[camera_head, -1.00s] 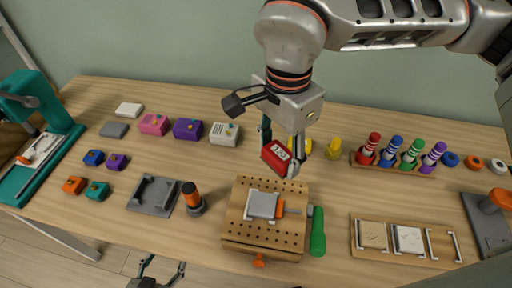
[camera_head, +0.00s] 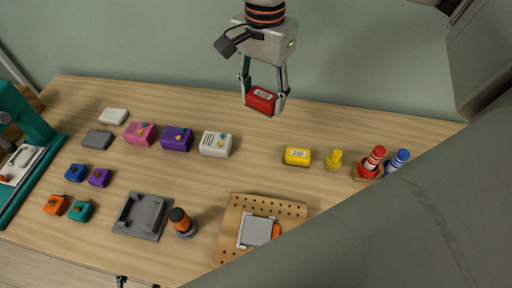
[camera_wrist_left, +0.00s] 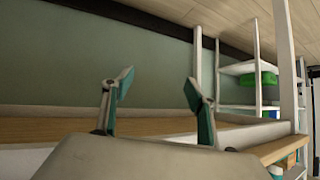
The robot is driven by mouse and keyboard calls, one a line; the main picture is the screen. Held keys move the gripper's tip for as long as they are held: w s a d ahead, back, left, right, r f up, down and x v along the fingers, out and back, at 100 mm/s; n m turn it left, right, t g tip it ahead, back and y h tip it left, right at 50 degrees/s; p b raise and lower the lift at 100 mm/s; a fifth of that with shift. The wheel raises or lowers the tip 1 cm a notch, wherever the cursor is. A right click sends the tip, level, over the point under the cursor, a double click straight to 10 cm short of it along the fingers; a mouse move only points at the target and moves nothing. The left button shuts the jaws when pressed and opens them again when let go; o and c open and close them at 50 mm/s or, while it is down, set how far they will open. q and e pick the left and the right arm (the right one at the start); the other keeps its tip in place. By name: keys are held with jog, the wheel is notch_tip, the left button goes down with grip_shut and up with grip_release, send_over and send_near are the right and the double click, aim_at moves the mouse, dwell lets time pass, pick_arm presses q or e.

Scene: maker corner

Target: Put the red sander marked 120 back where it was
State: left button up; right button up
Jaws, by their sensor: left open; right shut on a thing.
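The red sander (camera_head: 260,100) is a small red block with a pale label on top; the marking is too small to read here. My right gripper (camera_head: 264,103) is shut on it, one finger on each side. It hangs near the back of the table, left of the yellow block (camera_head: 298,156) and behind the white slotted box (camera_head: 215,144); the exact height above the table is hard to tell. My left gripper (camera_wrist_left: 158,95) is open and empty in the left wrist view; only its tip shows at the bottom edge of the head view.
A yellow peg-like piece (camera_head: 334,160) and striped red (camera_head: 372,161) and blue pieces stand at the right. A perforated wooden board (camera_head: 233,215) is at the front. My large grey arm link hides the lower right. Bare table lies left of the yellow block.

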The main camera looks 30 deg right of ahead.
aim_at(261, 155)
notch_tip(261, 155, down, 19)
jog(key=shift+b, duration=1)
jog(key=shift+s, duration=0.1)
jog(key=shift+f, duration=0.15)
jog(key=o, duration=1.1)
notch_tip(261, 155, up, 12)
jog(key=shift+r+p, duration=0.2)
jog(key=shift+p, duration=0.5)
